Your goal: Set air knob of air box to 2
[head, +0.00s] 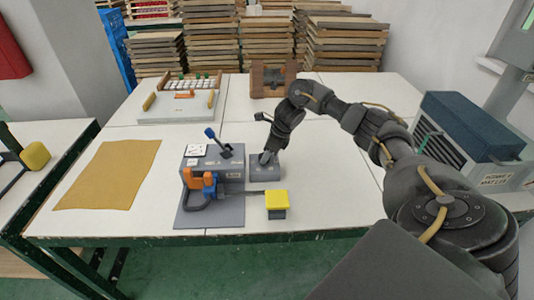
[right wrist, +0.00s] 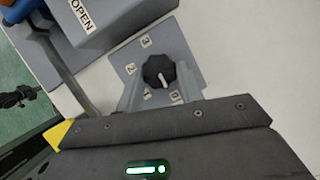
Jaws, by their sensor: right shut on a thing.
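The air box (head: 265,174) is a small grey box on the white table, right of a larger grey device. In the right wrist view its grey top plate (right wrist: 190,52) carries a round black air knob (right wrist: 158,71) with a white pointer mark. Labels 3, 2, 1 and 0 run around the knob; the mark points down, between 1 and 0. My right gripper (right wrist: 158,82) has its fingers on either side of the knob and is shut on it. In the head view the right gripper (head: 266,157) hides the knob. My left gripper is not in view.
The grey device (head: 215,165) has blue and orange handles. A yellow block (head: 277,199) stands in front of the air box. A tan sheet (head: 110,175) lies at left. A tray frame (head: 180,108) and a brown holder (head: 272,80) stand behind. Table right of the air box is clear.

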